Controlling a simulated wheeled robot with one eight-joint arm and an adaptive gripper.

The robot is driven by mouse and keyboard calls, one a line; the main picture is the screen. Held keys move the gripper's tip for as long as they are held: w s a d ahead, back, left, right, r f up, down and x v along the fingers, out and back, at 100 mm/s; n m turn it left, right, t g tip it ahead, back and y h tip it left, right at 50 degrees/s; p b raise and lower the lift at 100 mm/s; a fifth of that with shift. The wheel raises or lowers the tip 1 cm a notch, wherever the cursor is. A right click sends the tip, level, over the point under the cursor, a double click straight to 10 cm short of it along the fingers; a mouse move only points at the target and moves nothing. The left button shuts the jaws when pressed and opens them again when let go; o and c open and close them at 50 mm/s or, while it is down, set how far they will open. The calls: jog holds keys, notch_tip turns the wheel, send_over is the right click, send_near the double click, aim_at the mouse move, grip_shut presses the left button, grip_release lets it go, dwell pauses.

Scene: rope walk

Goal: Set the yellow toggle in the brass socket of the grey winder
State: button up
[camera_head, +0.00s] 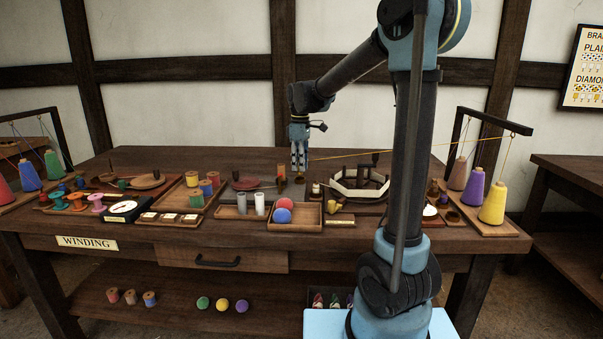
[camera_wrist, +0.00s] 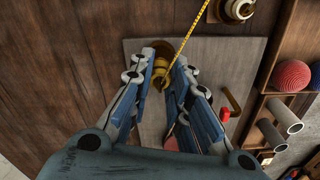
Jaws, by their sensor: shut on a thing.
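The grey winder shows in the wrist view as a flat grey plate (camera_wrist: 222,62) with a red handle (camera_wrist: 232,101) at its right. My gripper (camera_head: 299,168) points down over the table's middle in the head view. In the wrist view its fingers (camera_wrist: 168,85) are closed around the yellow toggle (camera_wrist: 159,76), above the plate. A yellow cord (camera_wrist: 194,38) runs from the toggle up out of the picture. A brownish round part (camera_wrist: 163,48) sits just beyond the toggle, probably the brass socket, partly hidden by the fingers. I cannot tell whether the toggle touches it.
A brass-and-cream fitting (camera_wrist: 236,9) stands near the plate. A tray holds a red ball (camera_head: 284,202) and a blue ball, with grey cylinders (camera_head: 260,204) beside it. A pale polygonal frame (camera_head: 358,186) stands right of my gripper. The cord stretches towards the yellow cone (camera_head: 492,205).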

jog(key=shift+f, duration=1.45)
jog(key=o, duration=0.8)
notch_tip(320, 180, up, 12)
jog(key=shift+r, duration=0.1)
jog(key=shift+s+d, duration=0.1)
